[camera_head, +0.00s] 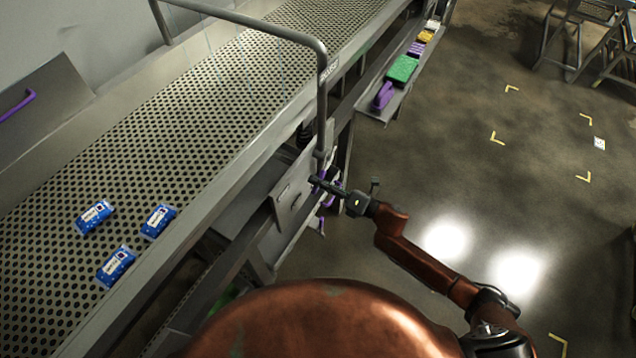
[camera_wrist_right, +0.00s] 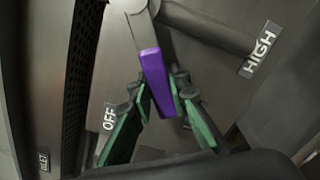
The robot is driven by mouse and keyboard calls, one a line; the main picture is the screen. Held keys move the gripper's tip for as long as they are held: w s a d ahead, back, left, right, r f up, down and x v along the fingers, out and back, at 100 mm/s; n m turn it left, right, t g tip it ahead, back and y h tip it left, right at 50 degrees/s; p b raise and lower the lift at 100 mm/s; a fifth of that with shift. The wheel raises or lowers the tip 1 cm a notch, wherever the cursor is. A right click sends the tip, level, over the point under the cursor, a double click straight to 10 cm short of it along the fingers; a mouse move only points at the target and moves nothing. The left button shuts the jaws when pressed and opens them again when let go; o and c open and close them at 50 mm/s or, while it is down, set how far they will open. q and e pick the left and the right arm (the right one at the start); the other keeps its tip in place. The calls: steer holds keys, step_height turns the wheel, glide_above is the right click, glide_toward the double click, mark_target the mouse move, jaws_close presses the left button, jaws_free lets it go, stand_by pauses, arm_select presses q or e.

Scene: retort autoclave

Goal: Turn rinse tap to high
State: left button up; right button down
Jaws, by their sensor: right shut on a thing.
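The rinse tap has a lever with a purple grip (camera_wrist_right: 154,70), which points down in the right wrist view. It lies between a white OFF label (camera_wrist_right: 109,117) at lower left and a white HIGH label (camera_wrist_right: 260,50) at upper right, and is nearer to OFF. My right gripper (camera_wrist_right: 160,92) has its green-padded fingers on either side of the purple grip and is shut on it. In the head view my right gripper (camera_head: 318,184) reaches the grey panel (camera_head: 289,200) on the side of the conveyor. My left gripper is not in view.
A perforated conveyor (camera_head: 190,120) carries blue packs (camera_head: 93,216). A bent grey pipe (camera_head: 322,95) rises over its edge beside my right gripper. A side shelf (camera_head: 372,105) holds a green block (camera_head: 402,69) and a purple item (camera_head: 383,96).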

steer(key=shift+f, duration=0.1)
stand_by(0.3)
steer(key=c, duration=1.8)
jaws_free()
steer(key=v, duration=1.2)
